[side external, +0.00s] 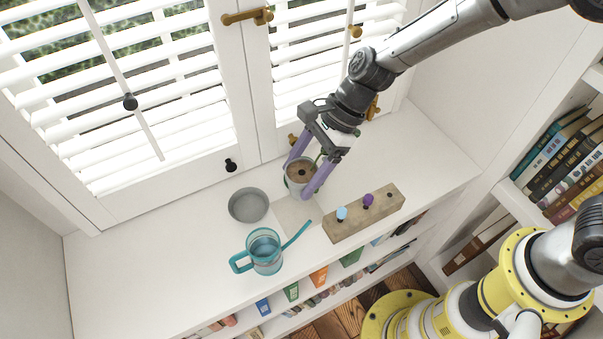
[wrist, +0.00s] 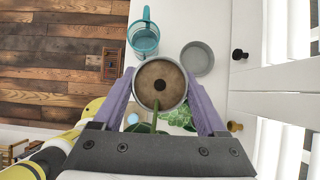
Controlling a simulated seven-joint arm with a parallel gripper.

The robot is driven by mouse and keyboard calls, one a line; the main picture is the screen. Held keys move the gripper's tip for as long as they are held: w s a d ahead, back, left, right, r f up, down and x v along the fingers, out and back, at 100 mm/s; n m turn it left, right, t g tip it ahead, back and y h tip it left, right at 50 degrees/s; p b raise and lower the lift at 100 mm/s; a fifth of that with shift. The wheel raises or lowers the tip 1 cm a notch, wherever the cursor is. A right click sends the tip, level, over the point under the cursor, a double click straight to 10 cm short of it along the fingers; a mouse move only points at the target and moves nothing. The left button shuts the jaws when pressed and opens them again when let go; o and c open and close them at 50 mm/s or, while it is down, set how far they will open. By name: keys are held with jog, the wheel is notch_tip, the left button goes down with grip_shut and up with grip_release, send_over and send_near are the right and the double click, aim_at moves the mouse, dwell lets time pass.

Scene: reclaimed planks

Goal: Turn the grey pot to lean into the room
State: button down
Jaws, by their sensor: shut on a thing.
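The grey pot (side external: 296,187) is between the two purple fingers of my gripper (side external: 300,181), which is shut on its sides. In the wrist view the pot (wrist: 160,105) shows brown soil with a dark round spot in the middle. A green stem crosses its near rim, and green leaves (wrist: 182,119) show below it, partly hidden by my gripper (wrist: 160,82). In the side view the leaves are mostly hidden by my gripper. I cannot tell whether the pot touches the sill (side external: 130,270).
A grey dish (side external: 248,205) lies left of the pot. A teal glass watering can (side external: 264,252) with a long spout stands in front of it. A wooden block (side external: 345,228) with blue and purple-topped pieces is at the right. Shuttered windows (side external: 160,90) stand close behind. The sill's left is clear.

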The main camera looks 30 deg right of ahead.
jog(key=shift+w+r, duration=0.1)
dwell(0.3)
jog(key=w+a+f+m+t, duration=0.3)
jog(key=w+a+f+m, duration=0.3)
jog(key=w, duration=0.6)
jog(key=shift+n+h, duration=0.3)
jog(key=shift+n, duration=0.2)
jog(key=a+f, duration=0.1)
jog(key=f, duration=0.1)
jog(key=s+a+f, duration=0.1)
jog(key=f, duration=0.1)
jog(key=a+f, duration=0.1)
jog(key=f, duration=0.2)
jog(key=shift+s, duration=0.15)
jog(key=shift+f, duration=1.15)
